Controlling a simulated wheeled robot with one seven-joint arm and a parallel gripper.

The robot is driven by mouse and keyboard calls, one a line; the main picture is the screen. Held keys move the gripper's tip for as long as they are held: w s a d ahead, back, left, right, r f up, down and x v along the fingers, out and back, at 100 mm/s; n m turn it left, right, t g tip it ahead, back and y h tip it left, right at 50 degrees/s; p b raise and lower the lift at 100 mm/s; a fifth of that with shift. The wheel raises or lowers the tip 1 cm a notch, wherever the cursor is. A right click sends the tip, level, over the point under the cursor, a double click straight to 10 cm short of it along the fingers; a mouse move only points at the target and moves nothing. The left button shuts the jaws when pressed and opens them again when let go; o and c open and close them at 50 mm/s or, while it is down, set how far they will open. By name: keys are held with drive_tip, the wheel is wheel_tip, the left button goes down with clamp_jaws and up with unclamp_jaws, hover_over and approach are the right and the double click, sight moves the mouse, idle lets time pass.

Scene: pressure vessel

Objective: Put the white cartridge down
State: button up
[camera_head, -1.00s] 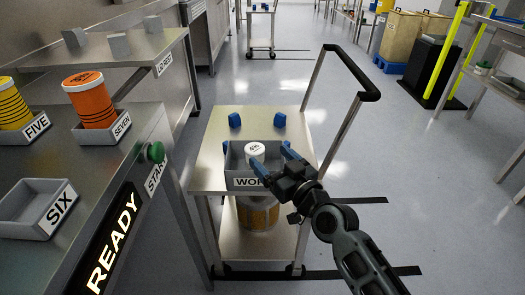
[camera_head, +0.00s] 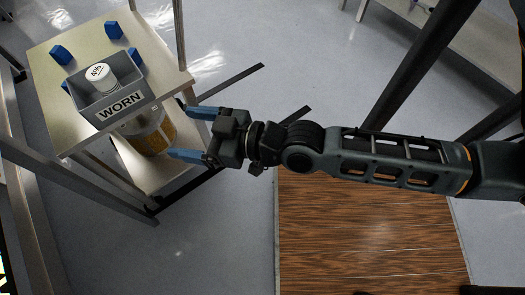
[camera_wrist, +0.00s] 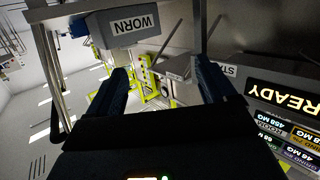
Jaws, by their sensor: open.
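The white cartridge (camera_head: 98,73) stands upright in the grey bin (camera_head: 122,105) labelled WORN, on the top of the cart. My gripper (camera_head: 178,132) is open, with its two blue fingers apart and nothing between them. In the head view it is to the right of the bin and apart from it, beside the cart. The wrist view shows the outside of the WORN bin (camera_wrist: 140,25) beyond the open fingers (camera_wrist: 160,90); the cartridge is not visible there.
The cart top (camera_head: 50,95) carries several blue blocks (camera_head: 61,55) around the bin. A yellow-brown drum (camera_head: 150,135) stands on the lower shelf. A wooden floor panel (camera_head: 370,235) lies below my arm. The wrist view shows a lit READY sign (camera_wrist: 285,97). Open grey floor lies right of the cart.

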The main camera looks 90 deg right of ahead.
drive_tip(key=s+a+r+n+y, duration=0.1)
drive_tip(key=s+a+r, duration=0.1)
drive_tip(key=s+a, duration=0.2)
drive_tip(key=s+a+r+n+g+y, duration=0.1)
drive_tip(key=s+a+r+y, duration=0.1)
drive_tip(key=s, duration=0.7)
drive_tip(key=shift+s+a+r+y, duration=0.15)
drive_tip(key=shift+a+r+y, duration=0.15)
drive_tip(key=shift+a+r, duration=0.5)
